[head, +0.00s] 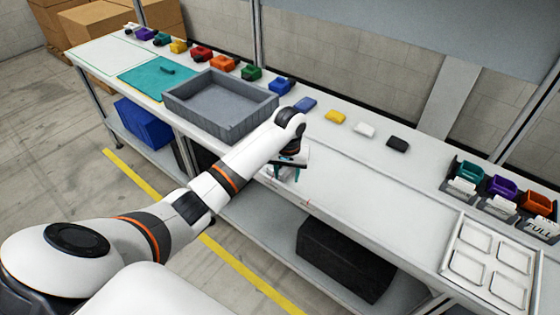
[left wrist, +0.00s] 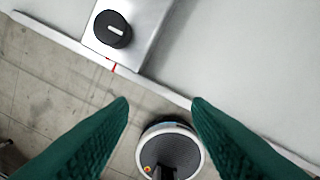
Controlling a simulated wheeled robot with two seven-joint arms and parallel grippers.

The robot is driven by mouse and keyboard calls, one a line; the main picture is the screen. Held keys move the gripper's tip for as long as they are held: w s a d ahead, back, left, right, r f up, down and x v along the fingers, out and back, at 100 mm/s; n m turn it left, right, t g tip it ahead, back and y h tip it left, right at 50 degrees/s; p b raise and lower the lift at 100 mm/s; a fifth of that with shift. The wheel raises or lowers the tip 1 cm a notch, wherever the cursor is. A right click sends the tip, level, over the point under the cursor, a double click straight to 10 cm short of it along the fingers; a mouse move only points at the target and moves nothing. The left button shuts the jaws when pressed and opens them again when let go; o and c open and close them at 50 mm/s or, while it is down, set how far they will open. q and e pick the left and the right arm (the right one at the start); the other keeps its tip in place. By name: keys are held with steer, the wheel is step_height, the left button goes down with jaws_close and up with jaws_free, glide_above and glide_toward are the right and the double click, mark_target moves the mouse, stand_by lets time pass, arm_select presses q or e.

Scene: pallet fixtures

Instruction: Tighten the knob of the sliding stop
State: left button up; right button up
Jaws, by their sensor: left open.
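The knob (left wrist: 113,30) is round and black with a white bar across its top. In the left wrist view it sits on a bright metal block, the sliding stop (left wrist: 140,47), at the table's edge. A red mark shows at the block's near edge. My left gripper (left wrist: 160,104) is open and empty, with its green fingers apart. In that view the knob lies above and left of the fingertips, apart from them. In the head view my left gripper (head: 284,173) is at the table's front edge, and my arm hides the knob there. My right gripper is not in view.
A grey tray (head: 190,112) stands left of my left arm on the white table (head: 375,195). Coloured bins line the back edge. A white compartment tray (head: 448,255) and more bins are at the right. A black crate (head: 345,262) is on the lower shelf. The table's middle is clear.

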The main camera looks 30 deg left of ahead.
arm_select(q)
steer(key=w+a+r+n, duration=0.35)
steer(key=a+r, duration=0.25)
steer(key=r, duration=0.4)
steer(key=f, duration=0.3)
steer(key=f+p, duration=0.1)
steer(key=f, duration=0.3)
steer(key=f+p, duration=0.1)
steer(key=f, duration=0.3)
steer(key=shift+w+d+f, duration=0.1)
steer(key=shift+w+f, duration=0.1)
steer(key=shift+w, duration=0.2)
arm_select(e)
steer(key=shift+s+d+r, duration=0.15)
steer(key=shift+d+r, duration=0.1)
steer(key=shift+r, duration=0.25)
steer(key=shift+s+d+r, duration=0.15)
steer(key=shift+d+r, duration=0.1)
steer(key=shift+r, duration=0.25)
arm_select(q)
jaws_close()
